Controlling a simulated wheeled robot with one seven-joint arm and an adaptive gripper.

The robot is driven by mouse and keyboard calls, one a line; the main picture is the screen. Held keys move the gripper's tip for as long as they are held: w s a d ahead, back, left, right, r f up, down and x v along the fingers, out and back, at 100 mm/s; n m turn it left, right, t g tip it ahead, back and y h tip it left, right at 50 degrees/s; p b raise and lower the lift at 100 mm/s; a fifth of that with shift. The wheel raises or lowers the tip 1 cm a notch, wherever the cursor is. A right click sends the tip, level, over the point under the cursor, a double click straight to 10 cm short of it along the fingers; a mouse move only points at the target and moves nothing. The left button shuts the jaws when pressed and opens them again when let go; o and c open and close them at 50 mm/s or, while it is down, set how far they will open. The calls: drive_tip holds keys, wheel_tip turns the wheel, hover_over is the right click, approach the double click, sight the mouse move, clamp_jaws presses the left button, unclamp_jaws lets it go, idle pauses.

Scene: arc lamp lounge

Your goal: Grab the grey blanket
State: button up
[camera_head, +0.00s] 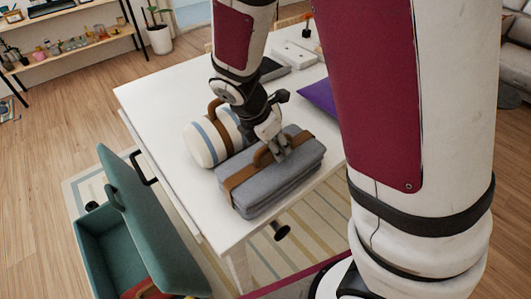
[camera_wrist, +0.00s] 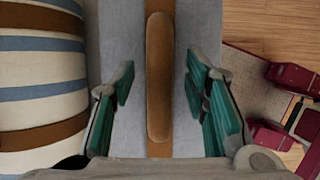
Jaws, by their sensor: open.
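The grey blanket (camera_head: 256,187) lies folded near the front edge of the white table, with a brown strap and a brown handle around it. In the wrist view the grey blanket (camera_wrist: 127,130) fills the middle, its brown handle (camera_wrist: 160,75) running lengthwise. My gripper (camera_head: 280,152) is over the blanket at the handle. In the wrist view my gripper (camera_wrist: 158,85) is open, with one green-padded finger on each side of the handle. Both fingers look apart from the handle; whether they touch the blanket cannot be told.
A striped cream-and-blue roll (camera_head: 207,140) with a brown strap lies close beside the blanket on the left. The white table (camera_head: 150,97) is clear at its back left. A purple item (camera_head: 318,97) lies to the right. An open teal box (camera_head: 140,230) stands below the table's left side.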

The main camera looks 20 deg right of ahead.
drive_tip(key=shift+c, duration=0.3)
clamp_jaws()
